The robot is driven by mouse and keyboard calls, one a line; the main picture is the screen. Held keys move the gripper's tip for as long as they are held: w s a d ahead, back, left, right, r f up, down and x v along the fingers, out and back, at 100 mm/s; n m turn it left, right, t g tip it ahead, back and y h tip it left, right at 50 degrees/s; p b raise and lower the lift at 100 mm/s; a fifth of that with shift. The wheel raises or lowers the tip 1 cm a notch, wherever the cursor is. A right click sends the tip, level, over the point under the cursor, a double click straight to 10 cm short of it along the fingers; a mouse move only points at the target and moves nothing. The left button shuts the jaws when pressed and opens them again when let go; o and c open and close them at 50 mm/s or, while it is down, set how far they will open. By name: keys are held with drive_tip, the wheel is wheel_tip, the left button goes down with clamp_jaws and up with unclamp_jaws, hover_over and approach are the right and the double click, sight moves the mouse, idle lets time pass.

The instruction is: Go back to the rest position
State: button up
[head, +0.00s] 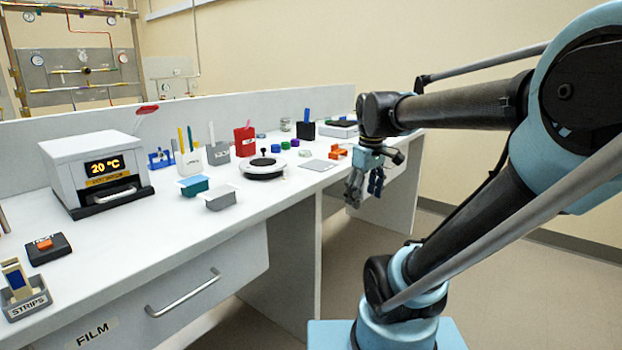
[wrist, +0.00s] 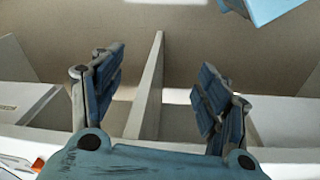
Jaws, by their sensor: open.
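My gripper (head: 365,186) hangs from my arm in front of the bench's right part in the head view, with its fingers pointing down. In the wrist view my gripper (wrist: 158,90) has its two blue fingers well apart, with nothing between them. Behind the fingers in the wrist view are the floor (wrist: 190,60) and a pale upright panel (wrist: 148,90) of the bench.
The white bench (head: 150,240) runs along the left. It carries a 20 °C heater box (head: 95,165), a round black-and-white device (head: 263,167), a red holder (head: 245,141), a strips box (head: 22,293) and small caps. A FILM drawer (head: 190,285) is shut. Floor (head: 500,270) at right is clear.

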drive_tip(key=s+d+f+m, duration=0.4)
drive_tip(key=s+f+m, duration=0.3)
drive_tip(key=s+f, duration=0.3)
wheel_tip(320, 180, down, 4)
drive_tip(key=shift+s+r+m+t, duration=0.1)
drive_tip(key=shift+s+m+t, duration=0.05)
drive_tip(key=shift+m+t, duration=0.2)
